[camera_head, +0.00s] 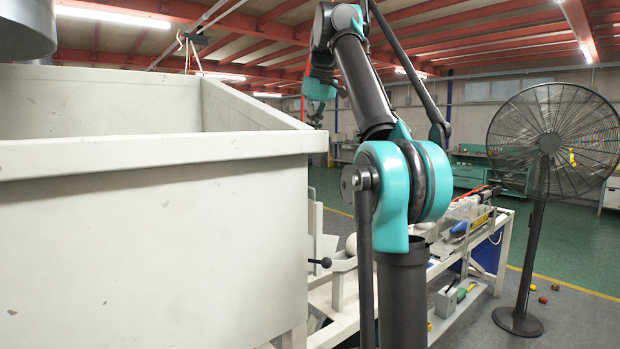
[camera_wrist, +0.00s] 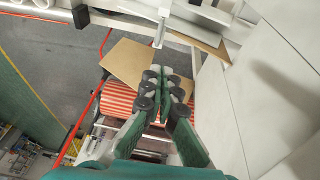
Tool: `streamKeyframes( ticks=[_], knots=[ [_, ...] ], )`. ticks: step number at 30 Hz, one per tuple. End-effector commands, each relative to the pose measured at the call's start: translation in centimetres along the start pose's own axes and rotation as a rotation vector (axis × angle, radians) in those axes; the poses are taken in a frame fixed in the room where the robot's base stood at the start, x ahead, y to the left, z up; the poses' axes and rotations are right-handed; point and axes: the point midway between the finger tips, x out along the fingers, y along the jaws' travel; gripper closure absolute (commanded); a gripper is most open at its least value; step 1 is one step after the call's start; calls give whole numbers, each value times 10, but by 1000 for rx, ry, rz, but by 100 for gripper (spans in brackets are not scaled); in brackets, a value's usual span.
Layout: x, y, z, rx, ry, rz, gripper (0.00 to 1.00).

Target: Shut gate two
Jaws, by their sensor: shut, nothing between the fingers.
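My gripper (camera_wrist: 165,78) is shut and empty in the wrist view, with its green fingers together. It also shows in the head view (camera_head: 315,117), small and raised beside the right end of the hopper. No label shows gate two, so I cannot tell which part it is. A lever with a black knob (camera_head: 325,262) sticks out low at the hopper's right side. In the wrist view a pale metal bar (camera_wrist: 161,27) lies beyond my fingertips, apart from them. Tan panels (camera_wrist: 137,60) and a red striped surface (camera_wrist: 122,99) lie below, partly hidden by my gripper.
A large white hopper (camera_head: 150,230) fills the left of the head view. A pedestal fan (camera_head: 545,142) stands at the right. A white bench frame (camera_head: 503,243) with tools lies behind my arm. Small red objects (camera_head: 542,299) lie on the floor near the fan.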

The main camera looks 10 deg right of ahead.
Motion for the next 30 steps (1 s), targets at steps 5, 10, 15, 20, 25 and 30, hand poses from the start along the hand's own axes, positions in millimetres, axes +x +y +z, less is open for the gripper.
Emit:
streamKeyframes(
  ticks=[5,10,15,20,25,30],
  knots=[
    [22,0,0,-1,0,0,100],
    [49,0,0,-1,0,0,100],
    [78,0,0,-1,0,0,100],
    [103,1,4,0,0,0,100],
    [121,4,8,1,0,0,100],
    [129,5,11,1,0,0,100]
  ],
)
